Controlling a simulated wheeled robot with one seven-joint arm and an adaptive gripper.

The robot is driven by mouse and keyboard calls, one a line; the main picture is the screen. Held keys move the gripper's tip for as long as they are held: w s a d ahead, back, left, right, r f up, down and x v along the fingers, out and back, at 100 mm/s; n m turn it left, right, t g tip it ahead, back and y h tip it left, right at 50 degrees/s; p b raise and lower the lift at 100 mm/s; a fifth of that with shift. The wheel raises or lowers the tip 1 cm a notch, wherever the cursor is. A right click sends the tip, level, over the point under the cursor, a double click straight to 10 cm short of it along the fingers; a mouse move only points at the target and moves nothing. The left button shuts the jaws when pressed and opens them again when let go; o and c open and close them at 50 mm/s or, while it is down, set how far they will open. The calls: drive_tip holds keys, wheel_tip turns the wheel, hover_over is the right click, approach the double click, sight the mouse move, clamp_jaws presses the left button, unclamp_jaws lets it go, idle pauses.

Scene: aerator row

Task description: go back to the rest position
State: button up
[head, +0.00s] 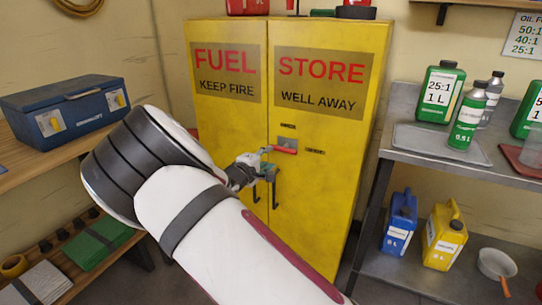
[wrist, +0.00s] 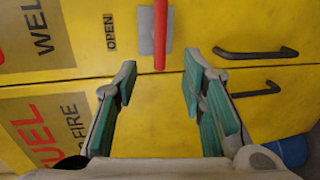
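The yellow fuel cabinet (head: 330,190) has both doors closed. Its red lever (head: 284,148) lies horizontal on a grey plate on the right door. My gripper (head: 264,164) is close in front of the doors, beside the lever's left end. In the wrist view my gripper (wrist: 160,78) has its two green-padded fingers wide apart with nothing between the pads. The red lever (wrist: 160,35) shows just beyond the fingertips, its end lined up with the gap. Whether a fingertip touches it I cannot tell.
Two dark door handles (wrist: 255,53) are beside my gripper. A blue box (head: 70,110) stands on the left shelf. Bottles and a tray are on the right bench (head: 510,170); a blue can (head: 399,222) and a yellow can (head: 444,236) stand below. My arm crosses the foreground.

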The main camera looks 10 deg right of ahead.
drive_tip(key=shift+s+a, duration=0.15)
drive_tip(key=shift+s, duration=0.05)
drive_tip(key=s+r+m+g+y, duration=0.2)
drive_tip(key=s+r+y, duration=0.25)
drive_tip(key=s, duration=0.45)
drive_tip(key=s+a+r+m+g+y, duration=0.1)
drive_tip(key=s+r+m+g+y, duration=0.15)
drive_tip(key=s+r+y, duration=0.4)
drive_tip(key=s+r+m+g+y, duration=0.2)
drive_tip(key=s+r+g, duration=0.1)
drive_tip(key=s, duration=0.7)
drive_tip(key=s+d+m+g+h, duration=0.1)
drive_tip(key=s+d, duration=0.2)
drive_tip(key=s, duration=0.7)
drive_tip(key=s+d+m+g+h, duration=0.2)
drive_tip(key=s+d, duration=0.1)
drive_tip(key=s, duration=0.7)
drive_tip(key=s+d+m+g+h, duration=0.1)
drive_tip(key=s+d, duration=0.2)
drive_tip(key=s, duration=0.7)
wheel_tip(320, 180, up, 19)
drive_tip(key=t+p, duration=0.3)
drive_tip(key=p, duration=1.5)
drive_tip(key=shift+s, duration=0.3)
